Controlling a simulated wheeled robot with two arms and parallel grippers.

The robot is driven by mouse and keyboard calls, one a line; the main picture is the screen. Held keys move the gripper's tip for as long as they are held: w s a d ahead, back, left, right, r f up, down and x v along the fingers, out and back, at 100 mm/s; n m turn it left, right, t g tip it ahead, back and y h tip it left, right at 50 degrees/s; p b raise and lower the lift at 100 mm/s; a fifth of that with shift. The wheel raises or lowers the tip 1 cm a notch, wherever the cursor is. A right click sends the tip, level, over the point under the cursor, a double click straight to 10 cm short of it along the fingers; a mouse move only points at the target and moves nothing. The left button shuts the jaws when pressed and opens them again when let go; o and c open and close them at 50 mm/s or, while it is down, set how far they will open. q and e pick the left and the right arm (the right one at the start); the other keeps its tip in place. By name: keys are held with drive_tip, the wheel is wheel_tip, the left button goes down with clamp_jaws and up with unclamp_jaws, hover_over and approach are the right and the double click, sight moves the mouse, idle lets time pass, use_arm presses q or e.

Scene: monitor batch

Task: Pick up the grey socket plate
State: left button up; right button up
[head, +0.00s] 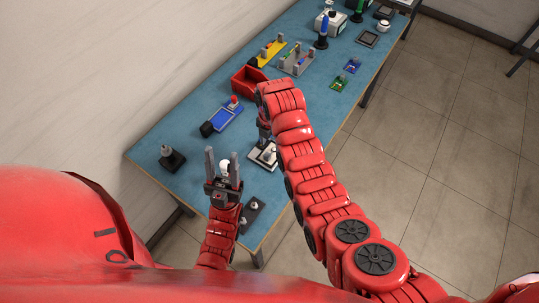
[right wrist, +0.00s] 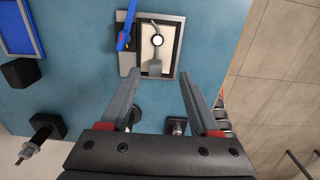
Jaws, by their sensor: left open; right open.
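I cannot tell for certain which thing is the grey socket plate. A dark grey plate with small upright metal parts (head: 252,213) lies near the table's front edge, right of my left gripper. A grey plate with several posts (head: 298,64) sits farther back. A light plate in a grey frame (right wrist: 178,62) lies beyond my right fingertips in the right wrist view. My left gripper (head: 221,160) is open, pointing up in the picture, with a white round thing (head: 225,168) showing between its fingers. My right gripper (right wrist: 158,92) is open and empty; my arm partly hides it in the head view.
The blue table (head: 190,145) also holds a red bin (head: 240,82), a blue tray (head: 222,119), a black stand (head: 172,160), a yellow plate (head: 262,60) and two small circuit boards (head: 338,83). The wall runs along its left side; open floor lies right.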

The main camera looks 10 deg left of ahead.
sight(268, 153)
drive_tip(key=shift+s+a+f+p, duration=0.1)
drive_tip(key=shift+s+f+p, duration=0.15)
drive_tip(key=shift+p, duration=0.1)
drive_tip(key=f, duration=0.1)
drive_tip(key=f+p, duration=0.1)
drive_tip(key=f, duration=0.1)
drive_tip(key=shift+a, duration=0.4)
drive_tip(key=shift+f, duration=0.7)
clamp_jaws()
